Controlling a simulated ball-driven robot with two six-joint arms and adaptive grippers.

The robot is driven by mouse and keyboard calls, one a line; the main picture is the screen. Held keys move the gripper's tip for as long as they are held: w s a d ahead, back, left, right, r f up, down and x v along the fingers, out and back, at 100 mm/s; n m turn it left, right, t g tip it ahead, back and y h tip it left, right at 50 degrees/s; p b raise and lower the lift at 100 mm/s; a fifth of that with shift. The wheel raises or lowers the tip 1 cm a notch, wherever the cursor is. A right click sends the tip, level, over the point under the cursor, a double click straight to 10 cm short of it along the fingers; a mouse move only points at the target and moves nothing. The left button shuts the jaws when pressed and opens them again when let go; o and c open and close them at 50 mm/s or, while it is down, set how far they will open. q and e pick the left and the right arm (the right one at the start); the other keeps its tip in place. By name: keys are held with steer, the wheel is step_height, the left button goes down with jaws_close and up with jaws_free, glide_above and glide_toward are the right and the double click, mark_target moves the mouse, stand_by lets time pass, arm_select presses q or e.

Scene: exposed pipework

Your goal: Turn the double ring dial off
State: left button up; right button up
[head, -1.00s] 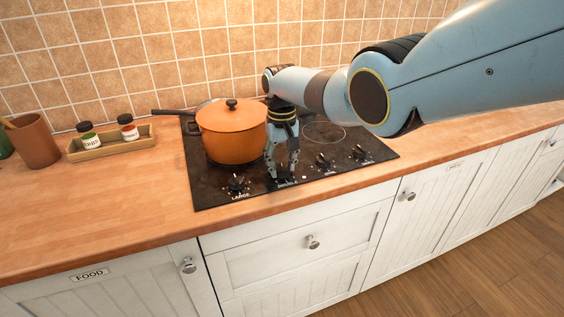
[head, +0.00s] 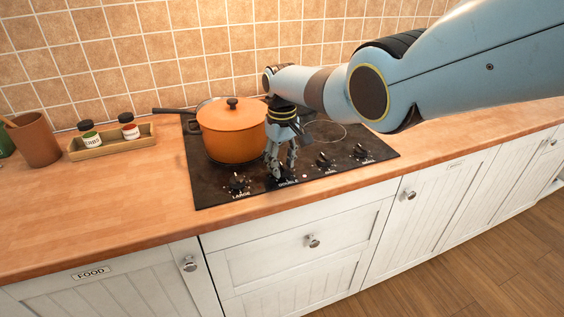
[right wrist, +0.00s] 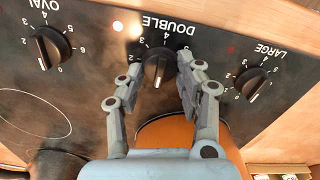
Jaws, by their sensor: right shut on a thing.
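The double ring dial (right wrist: 158,66) is a round black knob under the DOUBLE lettering in the right wrist view. The white mark on its grip points toward the bottom of that picture. My right gripper (head: 279,174) is at the front edge of the black hob (head: 215,186) in the head view, reaching down. In the right wrist view its two fingers (right wrist: 163,70) stand on either side of the dial, shut on it. In the head view the fingers mostly hide this dial. My left gripper is out of view.
An orange lidded pot (head: 231,132) stands on the hob just behind and left of my right gripper. The large dial (right wrist: 253,84) and oval dial (right wrist: 50,47) flank the double one. A glowing light (right wrist: 118,26) is beside the DOUBLE lettering. Spice jars stand in a wooden tray (head: 112,146).

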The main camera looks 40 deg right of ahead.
mark_target(282, 165)
steer(key=o, duration=1.1)
steer(key=shift+o, duration=0.2)
step_height(282, 165, up, 12)
